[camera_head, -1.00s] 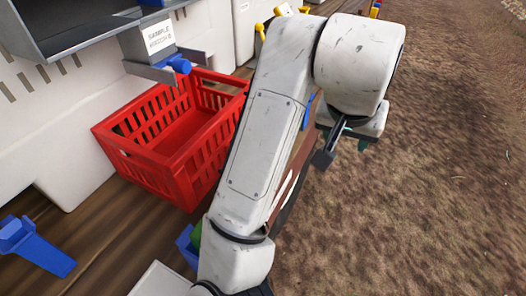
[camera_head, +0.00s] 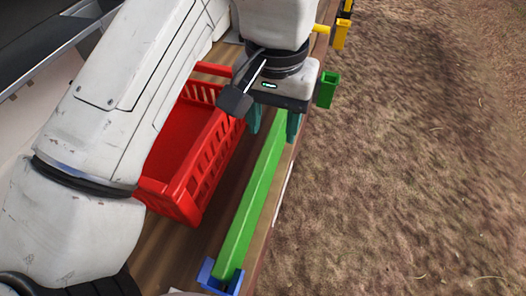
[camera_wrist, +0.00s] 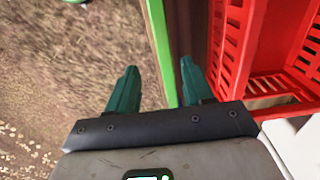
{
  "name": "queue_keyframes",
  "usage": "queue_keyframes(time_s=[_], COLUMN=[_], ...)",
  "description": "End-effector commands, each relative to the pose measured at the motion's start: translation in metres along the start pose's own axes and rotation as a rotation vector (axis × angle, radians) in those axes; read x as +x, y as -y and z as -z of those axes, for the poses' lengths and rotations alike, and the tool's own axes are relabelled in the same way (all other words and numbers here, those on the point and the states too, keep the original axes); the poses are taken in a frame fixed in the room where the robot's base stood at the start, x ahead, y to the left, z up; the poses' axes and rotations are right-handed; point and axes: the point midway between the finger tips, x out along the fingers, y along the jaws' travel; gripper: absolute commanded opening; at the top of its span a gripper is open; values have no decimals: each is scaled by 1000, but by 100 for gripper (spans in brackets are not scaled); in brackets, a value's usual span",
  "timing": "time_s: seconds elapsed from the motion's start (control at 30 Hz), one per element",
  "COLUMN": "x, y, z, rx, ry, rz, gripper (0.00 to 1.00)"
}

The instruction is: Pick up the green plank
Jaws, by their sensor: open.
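The green plank (camera_head: 252,200) is long and narrow and runs along the outer edge of the wooden deck. Its near end sits in a blue bracket (camera_head: 208,275), and its far part passes behind my gripper. My gripper (camera_head: 273,122) is open over the far part of the plank, with one teal finger to either side of it in the head view. In the wrist view the plank (camera_wrist: 158,45) runs up the picture between the two fingertips of my gripper (camera_wrist: 159,64). I cannot tell how high the fingers are above it.
A red crate (camera_head: 207,165) stands on the deck just left of the plank, close to the fingers. A green bracket (camera_head: 328,90) and a yellow bracket (camera_head: 342,33) are on the edge farther off. Bare brown ground (camera_head: 420,150) lies to the right.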

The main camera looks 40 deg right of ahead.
Motion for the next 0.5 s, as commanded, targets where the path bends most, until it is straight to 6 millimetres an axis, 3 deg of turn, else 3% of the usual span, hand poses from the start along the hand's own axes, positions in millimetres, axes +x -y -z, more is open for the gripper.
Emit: queue_keyframes(time_s=[0.13,0.5], x=[21,54], y=[0,4], z=[0,3], rx=[-2,-3], ry=[-1,1], rz=[-2,-1], gripper=[51,51])
